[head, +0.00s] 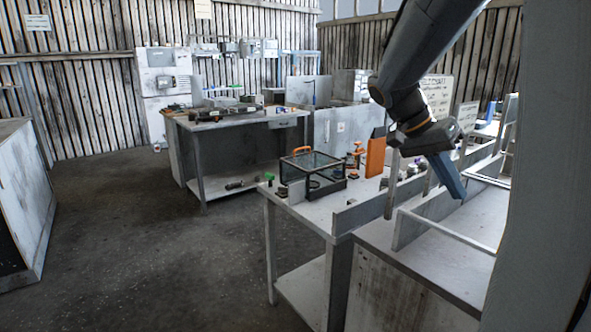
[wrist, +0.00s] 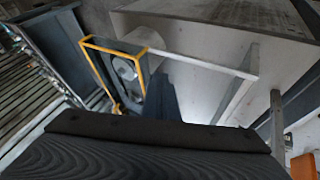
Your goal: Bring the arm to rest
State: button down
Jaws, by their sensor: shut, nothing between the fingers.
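My arm reaches in from the top right of the head view, and my gripper (head: 455,188) hangs from it, pointing down. Its blue-grey fingers are together with nothing between them. It is above the right-hand bench (head: 400,262), next to the low rails there, and appears clear of the surface. In the wrist view, a dark ridged part fills the bottom of the picture. Beyond it is a yellow-edged frame (wrist: 141,56) with a rounded grey part inside; I cannot tell what it is.
A clear box (head: 312,172) with an orange handle stands on the middle table, beside an orange panel (head: 375,157). Another workbench (head: 235,122) with tools stands behind. A grey cabinet (head: 22,200) is at far left. The floor between is open.

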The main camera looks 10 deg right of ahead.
jog(key=s+a+f+n+t+y, duration=0.2)
jog(key=a+f+n+y, duration=0.1)
jog(key=a+f+n, duration=0.4)
jog(key=s+a+f+n+t+y, duration=0.2)
jog(key=a+f+n, duration=0.5)
jog(key=a+f, duration=0.6)
jog(key=s+a+y, duration=0.1)
jog(key=a, duration=0.6)
jog(key=shift+a+f+n+y, duration=0.3)
jog(key=shift+a+f+n, duration=0.1)
jog(key=shift+s, duration=0.1)
